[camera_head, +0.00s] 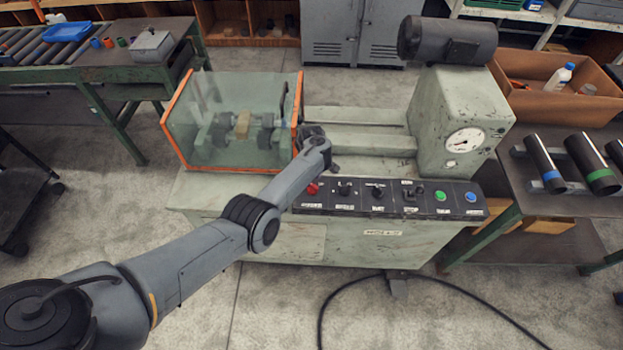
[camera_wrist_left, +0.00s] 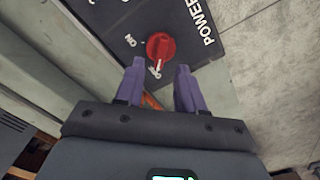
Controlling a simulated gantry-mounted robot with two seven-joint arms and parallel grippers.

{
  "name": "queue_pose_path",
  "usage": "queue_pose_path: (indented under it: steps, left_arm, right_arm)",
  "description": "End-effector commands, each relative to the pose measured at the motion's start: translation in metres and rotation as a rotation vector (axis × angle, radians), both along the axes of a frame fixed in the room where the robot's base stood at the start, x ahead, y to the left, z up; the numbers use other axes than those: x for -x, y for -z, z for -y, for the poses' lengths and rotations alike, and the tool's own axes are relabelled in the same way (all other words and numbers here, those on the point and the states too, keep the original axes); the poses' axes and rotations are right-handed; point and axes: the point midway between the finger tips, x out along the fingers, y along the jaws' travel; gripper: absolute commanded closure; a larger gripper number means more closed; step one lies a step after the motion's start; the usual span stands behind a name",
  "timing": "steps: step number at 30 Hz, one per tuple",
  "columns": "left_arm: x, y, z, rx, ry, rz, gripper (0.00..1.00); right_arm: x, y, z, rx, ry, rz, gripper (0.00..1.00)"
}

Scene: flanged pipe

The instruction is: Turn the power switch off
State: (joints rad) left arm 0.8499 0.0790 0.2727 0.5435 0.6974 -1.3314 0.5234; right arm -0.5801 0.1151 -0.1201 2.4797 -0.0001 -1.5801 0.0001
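The power switch is a round red knob (camera_wrist_left: 160,48) on a dark panel marked POWER in the left wrist view. An ON label (camera_wrist_left: 131,41) sits to its left and a partly visible OFF label (camera_wrist_left: 155,72) just below it. I cannot surely tell which label the knob points to. In the head view the red knob (camera_head: 313,188) is at the left end of the control panel (camera_head: 335,208). My left gripper (camera_wrist_left: 158,82) is open, its two purple fingers apart and empty, with the knob just beyond the gap between the tips. My right gripper is not in view.
A clear guard with an orange frame (camera_head: 180,104) stands left of and behind the knob. Other switches and green (camera_head: 440,196) and blue (camera_head: 470,197) buttons line the panel to the right. Benches stand on both sides. A black cable (camera_head: 345,284) lies on the floor.

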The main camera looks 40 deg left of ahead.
Motion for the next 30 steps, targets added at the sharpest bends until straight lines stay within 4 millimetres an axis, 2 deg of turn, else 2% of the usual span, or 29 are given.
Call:
queue_pose_path:
  steps: [1, 3, 12, 18, 30]
  left_arm:
    - [0.000, -0.014, 0.000, -0.003, -0.001, 0.002, 0.62]
    - [0.000, -0.026, 0.000, -0.002, -0.001, 0.002, 0.62]
    - [0.000, -0.064, -0.001, -0.002, -0.001, 0.000, 0.62]
    - [0.001, -0.072, -0.001, -0.001, -0.002, -0.001, 0.62]
    - [0.001, -0.072, 0.000, -0.001, -0.001, -0.001, 0.62]
  right_arm:
    - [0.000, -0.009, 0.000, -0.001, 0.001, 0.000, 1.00]
    - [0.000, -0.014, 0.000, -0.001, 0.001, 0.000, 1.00]
    - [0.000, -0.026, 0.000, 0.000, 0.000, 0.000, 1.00]
    - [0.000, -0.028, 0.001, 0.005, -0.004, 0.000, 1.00]
    - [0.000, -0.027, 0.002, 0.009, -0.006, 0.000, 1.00]
